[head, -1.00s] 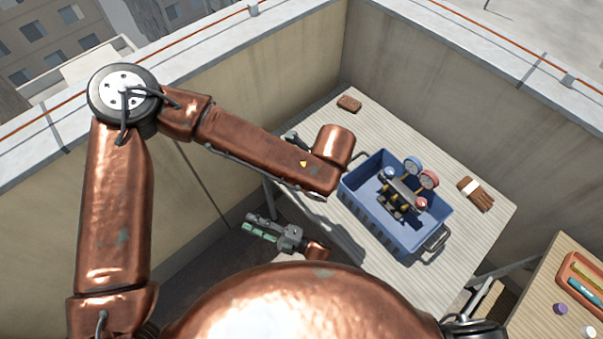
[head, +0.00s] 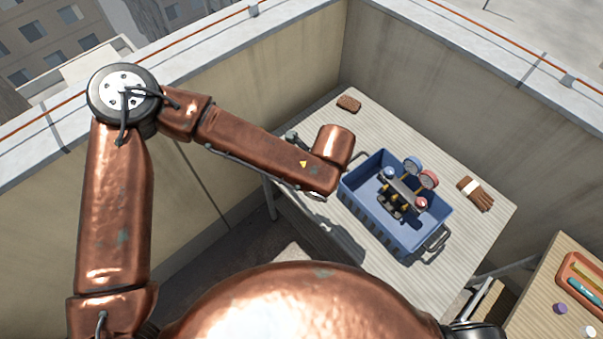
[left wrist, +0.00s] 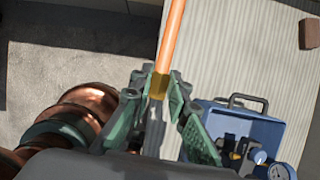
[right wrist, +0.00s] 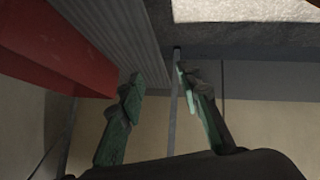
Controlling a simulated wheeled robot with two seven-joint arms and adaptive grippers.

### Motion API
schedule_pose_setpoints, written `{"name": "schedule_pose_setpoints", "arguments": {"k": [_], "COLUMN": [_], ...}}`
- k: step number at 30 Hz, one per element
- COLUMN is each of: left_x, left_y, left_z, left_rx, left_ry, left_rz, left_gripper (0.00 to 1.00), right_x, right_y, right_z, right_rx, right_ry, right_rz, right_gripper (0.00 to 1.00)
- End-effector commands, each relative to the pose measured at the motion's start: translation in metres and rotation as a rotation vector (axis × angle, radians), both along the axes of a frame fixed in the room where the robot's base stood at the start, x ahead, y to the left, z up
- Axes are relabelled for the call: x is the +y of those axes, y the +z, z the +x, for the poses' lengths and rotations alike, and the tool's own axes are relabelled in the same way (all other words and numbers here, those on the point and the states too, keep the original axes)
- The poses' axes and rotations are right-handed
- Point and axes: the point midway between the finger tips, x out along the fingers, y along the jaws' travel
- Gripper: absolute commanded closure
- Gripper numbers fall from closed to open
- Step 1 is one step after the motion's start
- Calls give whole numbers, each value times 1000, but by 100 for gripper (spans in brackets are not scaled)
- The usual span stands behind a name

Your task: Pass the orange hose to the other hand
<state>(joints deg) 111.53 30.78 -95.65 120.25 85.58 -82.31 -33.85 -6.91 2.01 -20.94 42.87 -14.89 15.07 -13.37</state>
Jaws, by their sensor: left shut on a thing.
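The orange hose (left wrist: 173,38) shows in the left wrist view. It runs up from between the fingers of my left gripper (left wrist: 160,86), which is shut on it, over the edge of the striped table. In the head view my left arm hides the hose and most of that gripper. My right gripper (right wrist: 160,80) shows in the right wrist view with its green fingers apart and no hose between them. It is out of sight in the head view.
A blue crate (head: 372,222) holding a gauge manifold (head: 402,192) stands on the table (head: 400,120). A brown block (head: 349,103) and gloves (head: 476,193) lie on the table. A second table (head: 530,305) is at lower right. A red surface (right wrist: 55,60) is close in the right wrist view.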

Motion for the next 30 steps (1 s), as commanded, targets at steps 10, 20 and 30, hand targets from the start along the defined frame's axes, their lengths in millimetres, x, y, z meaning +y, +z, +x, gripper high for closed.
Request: {"name": "schedule_pose_setpoints", "arguments": {"k": [10,20,30], "left_x": [0,0,0], "left_y": [0,0,0], "left_z": [0,0,0], "left_rx": [-1,-1,-1], "left_ry": [0,0,0], "left_rz": [1,0,1], "left_gripper": [100,100,100], "right_x": [-95,-157,-175], "right_y": [-74,-103,-106], "right_z": [-140,-282,-343], "right_rx": [369,672,794], "right_ry": [-294,-557,-668], "right_rz": [-41,-74,-87], "right_gripper": [68,68,68]}}
